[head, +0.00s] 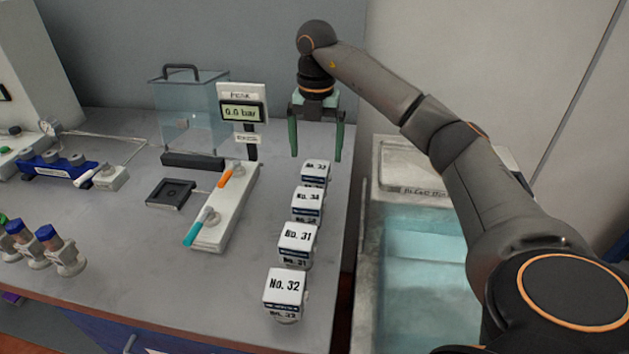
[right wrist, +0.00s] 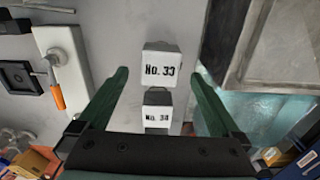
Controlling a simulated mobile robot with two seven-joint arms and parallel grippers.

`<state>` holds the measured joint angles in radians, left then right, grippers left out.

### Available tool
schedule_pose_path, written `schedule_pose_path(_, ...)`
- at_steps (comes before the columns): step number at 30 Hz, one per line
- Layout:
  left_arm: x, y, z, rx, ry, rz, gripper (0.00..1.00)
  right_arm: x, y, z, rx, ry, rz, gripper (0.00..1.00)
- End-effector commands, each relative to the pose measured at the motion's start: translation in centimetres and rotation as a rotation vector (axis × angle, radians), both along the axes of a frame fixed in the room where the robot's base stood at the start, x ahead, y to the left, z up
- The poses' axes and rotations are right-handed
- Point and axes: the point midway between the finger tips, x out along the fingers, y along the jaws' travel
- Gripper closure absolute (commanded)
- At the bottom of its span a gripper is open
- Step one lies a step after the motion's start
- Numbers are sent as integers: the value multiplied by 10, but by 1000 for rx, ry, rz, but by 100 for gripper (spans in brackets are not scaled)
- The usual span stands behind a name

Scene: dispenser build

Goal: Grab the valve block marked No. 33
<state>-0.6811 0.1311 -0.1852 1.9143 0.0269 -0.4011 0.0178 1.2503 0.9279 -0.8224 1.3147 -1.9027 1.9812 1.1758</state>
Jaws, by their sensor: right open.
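The valve block No. 33 (head: 315,172) is a white cube-like block at the far end of a row of similar blocks in the head view. Its label reads clearly in the right wrist view (right wrist: 161,62), where it sits ahead of the fingertips, between their lines. My right gripper (head: 316,156) has green fingers, points down and is open and empty above the block; its fingers also show in the right wrist view (right wrist: 158,72). The block stands on the grey bench, apart from the fingers as far as I can see. My left gripper is not in view.
Blocks No. 34 (head: 307,202), No. 31 (head: 297,243) and No. 32 (head: 285,290) stand nearer in the row. A pressure display (head: 241,112) and a clear box (head: 190,112) stand left of the gripper. A water-filled tank (head: 425,260) lies right of the bench edge.

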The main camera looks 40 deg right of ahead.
Motion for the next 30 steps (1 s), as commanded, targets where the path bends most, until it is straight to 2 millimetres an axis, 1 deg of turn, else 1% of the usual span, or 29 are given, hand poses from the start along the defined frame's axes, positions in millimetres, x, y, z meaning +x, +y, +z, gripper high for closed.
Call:
schedule_pose_path(1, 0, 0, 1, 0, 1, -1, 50, -1, 0, -6, -1, 2, -1, 0)
schedule_pose_path(8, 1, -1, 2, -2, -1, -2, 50, -1, 0, -22, -1, 0, 0, 0)
schedule_pose_path(12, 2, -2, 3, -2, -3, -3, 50, -5, 2, -44, -2, 4, -1, 0)
schedule_pose_path(16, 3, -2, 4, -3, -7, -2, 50, -4, 2, -60, -1, 1, -1, 0)
schedule_pose_path(19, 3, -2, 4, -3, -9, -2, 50, -4, 2, -66, -1, -1, -1, 0)
schedule_pose_path(25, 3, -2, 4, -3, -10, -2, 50, -4, 2, -66, 0, -1, -1, 0)
schedule_pose_path(26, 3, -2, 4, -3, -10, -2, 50, -4, 2, -66, 0, -1, -1, 1)
schedule_pose_path(30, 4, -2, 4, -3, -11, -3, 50, -4, 2, -66, 0, -1, -1, 17)
